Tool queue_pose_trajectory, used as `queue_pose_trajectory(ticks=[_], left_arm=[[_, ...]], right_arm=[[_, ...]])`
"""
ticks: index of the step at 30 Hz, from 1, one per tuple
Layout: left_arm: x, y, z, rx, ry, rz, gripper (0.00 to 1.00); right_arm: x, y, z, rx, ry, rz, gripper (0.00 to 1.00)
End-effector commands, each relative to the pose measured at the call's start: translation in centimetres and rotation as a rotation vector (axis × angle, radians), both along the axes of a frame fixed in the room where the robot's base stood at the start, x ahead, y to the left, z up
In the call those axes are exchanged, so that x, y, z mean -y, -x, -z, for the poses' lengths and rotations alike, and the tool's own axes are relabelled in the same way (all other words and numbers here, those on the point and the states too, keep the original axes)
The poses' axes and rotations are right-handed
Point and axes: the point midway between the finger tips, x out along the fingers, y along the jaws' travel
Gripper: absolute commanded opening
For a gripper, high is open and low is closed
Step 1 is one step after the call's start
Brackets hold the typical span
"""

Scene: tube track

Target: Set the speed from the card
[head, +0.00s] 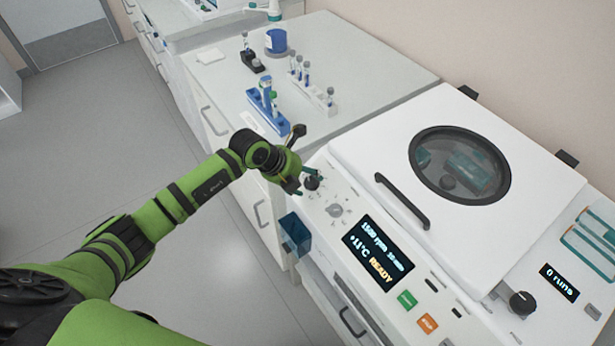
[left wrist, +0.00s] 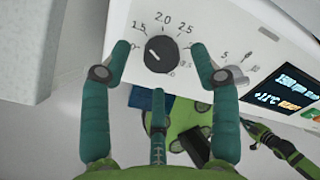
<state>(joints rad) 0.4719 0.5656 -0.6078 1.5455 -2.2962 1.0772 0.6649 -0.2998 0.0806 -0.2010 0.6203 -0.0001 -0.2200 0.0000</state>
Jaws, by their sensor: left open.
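The centrifuge (head: 345,140) is a white machine with a round window in its closed lid. Its display (head: 378,253) reads 1500 rpm, 10 min, +11°C and READY. The speed knob (left wrist: 162,55) is black, ringed by marks 1.5, 2.0 and 2.5, and its white pointer is turned to the upper left, near 1.5. My left gripper (head: 305,179) is at this knob (head: 312,184). In the left wrist view, its open fingers (left wrist: 160,62) stand on either side of the knob, apart from it. I cannot make out a readable card.
A second dial (head: 335,210) sits beside the knob, then green (head: 407,299) and orange (head: 427,323) buttons. A blue tube rack (head: 268,112) and a white rack (head: 315,92) stand on the bench behind. A blue bin (head: 295,235) hangs in front.

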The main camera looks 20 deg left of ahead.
Motion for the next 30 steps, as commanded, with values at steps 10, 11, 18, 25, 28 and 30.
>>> queue_pose_trajectory(ticks=[10, 11, 18, 25, 28, 30], left_arm=[[0.8, -0.9, 1.8, 0.001, 0.001, 0.002, 0.62], [0.9, -1.0, 1.8, 0.001, 0.001, 0.002, 0.62], [0.9, -0.9, 1.8, 0.001, 0.002, 0.002, 0.34], [0.8, -1.0, 1.8, 0.003, 0.002, 0.001, 0.06], [0.8, -1.0, 1.7, 0.004, 0.002, 0.001, 0.06], [0.8, -1.0, 1.7, 0.004, 0.002, 0.002, 0.06]], right_arm=[[0.0, -0.1, -0.4, 0.001, 0.000, 0.001, 0.00], [0.0, -0.1, -0.4, 0.001, 0.000, 0.001, 0.00], [0.0, -0.1, -0.4, 0.001, 0.000, 0.002, 0.00], [0.0, -0.1, -0.4, 0.001, 0.000, 0.002, 0.00], [0.0, 0.0, -0.4, 0.001, 0.000, 0.002, 0.00], [0.0, 0.0, -0.4, 0.000, 0.000, 0.002, 0.00]])
